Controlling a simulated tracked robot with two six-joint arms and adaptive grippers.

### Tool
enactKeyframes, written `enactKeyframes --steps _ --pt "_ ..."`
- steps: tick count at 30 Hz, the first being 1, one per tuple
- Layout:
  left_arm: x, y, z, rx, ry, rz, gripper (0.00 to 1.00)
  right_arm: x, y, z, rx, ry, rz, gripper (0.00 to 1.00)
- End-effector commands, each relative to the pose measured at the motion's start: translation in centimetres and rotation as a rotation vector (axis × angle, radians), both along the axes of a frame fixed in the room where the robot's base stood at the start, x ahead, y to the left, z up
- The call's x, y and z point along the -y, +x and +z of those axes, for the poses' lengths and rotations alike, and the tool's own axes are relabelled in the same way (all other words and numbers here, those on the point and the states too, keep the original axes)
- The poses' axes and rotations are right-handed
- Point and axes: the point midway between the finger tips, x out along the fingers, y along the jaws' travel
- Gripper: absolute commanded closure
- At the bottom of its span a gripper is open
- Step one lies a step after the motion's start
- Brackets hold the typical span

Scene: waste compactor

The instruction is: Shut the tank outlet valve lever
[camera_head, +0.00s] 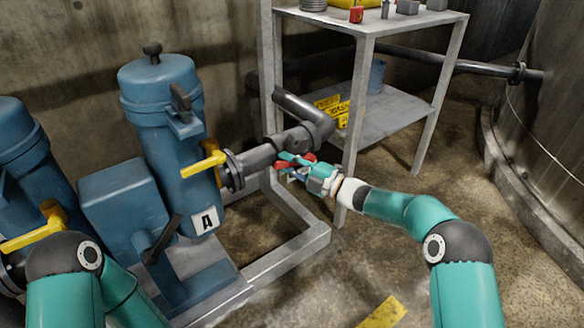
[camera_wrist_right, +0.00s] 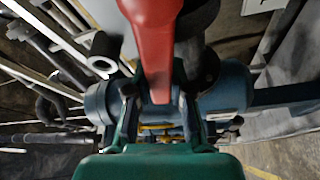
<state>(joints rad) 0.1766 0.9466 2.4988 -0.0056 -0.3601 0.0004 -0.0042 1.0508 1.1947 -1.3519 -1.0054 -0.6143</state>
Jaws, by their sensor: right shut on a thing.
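The red valve lever (camera_head: 304,160) sits at the dark pipe (camera_head: 283,148) that runs right from the blue pump unit marked A. My right gripper (camera_head: 290,165) has its fingers around the lever. In the right wrist view the red lever (camera_wrist_right: 155,50) comes down from the top and its end lies between the fingertips of my right gripper (camera_wrist_right: 158,105), which is shut on it. The valve body is largely hidden in the head view. My left arm shows at the lower left of the head view, but its gripper is out of view.
A blue pump unit (camera_head: 163,110) with yellow handles (camera_head: 204,163) stands left of my right gripper. A metal shelf (camera_head: 385,120) with items stands behind it. A large tank (camera_head: 552,95) is at the right. Open floor lies between shelf and tank.

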Motion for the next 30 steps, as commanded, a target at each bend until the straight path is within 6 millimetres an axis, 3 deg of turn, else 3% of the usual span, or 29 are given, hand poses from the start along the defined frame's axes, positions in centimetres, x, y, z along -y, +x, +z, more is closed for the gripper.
enactKeyframes --steps 11,12,17,30 --pt "0.0 0.0 0.07 0.0 0.0 0.0 0.6 0.38 0.18 0.64 -0.063 0.082 -0.003 1.0" --pt "0.0 0.0 0.07 0.0 0.0 0.0 0.6 0.38 0.18 0.63 -0.062 0.081 -0.003 0.76" --pt "0.0 0.0 0.07 0.0 0.0 0.0 0.6 0.36 0.18 0.65 -0.06 0.081 -0.002 0.52" --pt "0.0 0.0 0.15 0.0 0.0 0.0 0.6 1.12 -0.2 0.67 -0.058 0.082 -0.003 0.52"
